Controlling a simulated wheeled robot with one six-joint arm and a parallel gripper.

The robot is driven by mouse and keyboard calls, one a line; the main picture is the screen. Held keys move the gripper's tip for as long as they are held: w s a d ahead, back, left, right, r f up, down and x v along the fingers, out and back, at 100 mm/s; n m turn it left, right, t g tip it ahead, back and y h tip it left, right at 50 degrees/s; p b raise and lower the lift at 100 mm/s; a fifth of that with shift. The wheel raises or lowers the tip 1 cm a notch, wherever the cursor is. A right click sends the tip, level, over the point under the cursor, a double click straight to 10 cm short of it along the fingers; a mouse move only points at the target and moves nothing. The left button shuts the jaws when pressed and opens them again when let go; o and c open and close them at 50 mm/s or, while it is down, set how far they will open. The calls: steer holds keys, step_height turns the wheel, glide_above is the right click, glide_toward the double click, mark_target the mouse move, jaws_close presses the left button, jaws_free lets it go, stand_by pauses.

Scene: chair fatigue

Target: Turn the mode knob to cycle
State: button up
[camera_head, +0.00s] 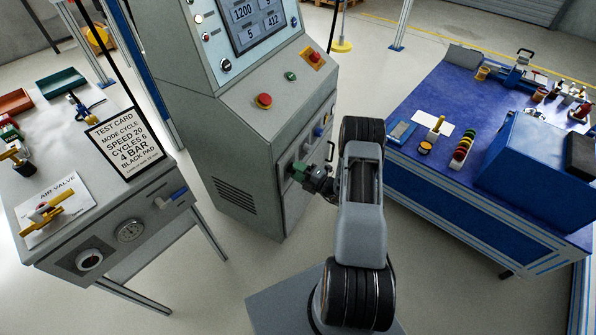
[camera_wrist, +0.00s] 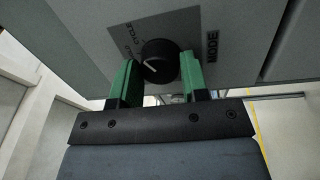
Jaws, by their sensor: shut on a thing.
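The mode knob (camera_wrist: 160,60) is round and black, on a grey plate with the word MODE to its right in the wrist view. The word CYCLE (camera_wrist: 123,37) is printed up and left of it, with another partly hidden word below. The knob's white mark points left and slightly down. My gripper (camera_wrist: 158,76) has green fingers on both sides of the knob and is shut on it.
A red button (camera_head: 264,101) and a green button (camera_head: 290,76) sit on the machine's sloped top. A blue workbench (camera_head: 470,190) stands at the right. Open floor lies between.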

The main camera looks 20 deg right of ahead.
stand_by(0.3)
steer(key=o, duration=0.9)
steer(key=shift+s+d, duration=0.1)
steer(key=v, duration=1.3)
steer(key=shift+s+d, duration=0.15)
steer(key=shift+s, duration=0.1)
